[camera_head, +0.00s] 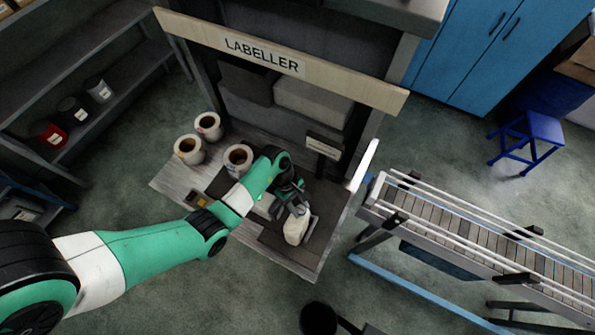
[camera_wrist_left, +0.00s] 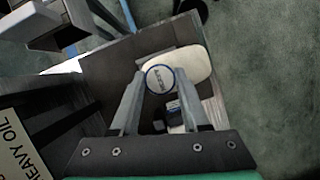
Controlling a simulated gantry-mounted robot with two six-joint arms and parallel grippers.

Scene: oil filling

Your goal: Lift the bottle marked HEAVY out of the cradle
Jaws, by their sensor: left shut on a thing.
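A cream-white bottle (camera_head: 296,228) is at the front right of the labeller's bench. The bottle also shows in the left wrist view (camera_wrist_left: 188,66), with a round blue-rimmed cap (camera_wrist_left: 159,79) whose lettering is too small to read surely. My left gripper (camera_head: 290,207) is shut on the bottle at its cap end. In the left wrist view its two fingers (camera_wrist_left: 158,84) stand on either side of the cap. The cradle (camera_head: 313,226) shows as a thin grey edge beside the bottle. I cannot tell whether the bottle still touches it. My right gripper is not in view.
A wooden beam lettered LABELLER (camera_head: 262,54) spans above the bench (camera_head: 170,185). Several label rolls (camera_head: 189,149) stand at the bench's left. A small sign (camera_head: 323,147) stands behind the gripper; it reads HEAVY OIL in the left wrist view (camera_wrist_left: 22,150). A conveyor (camera_head: 470,235) is to the right.

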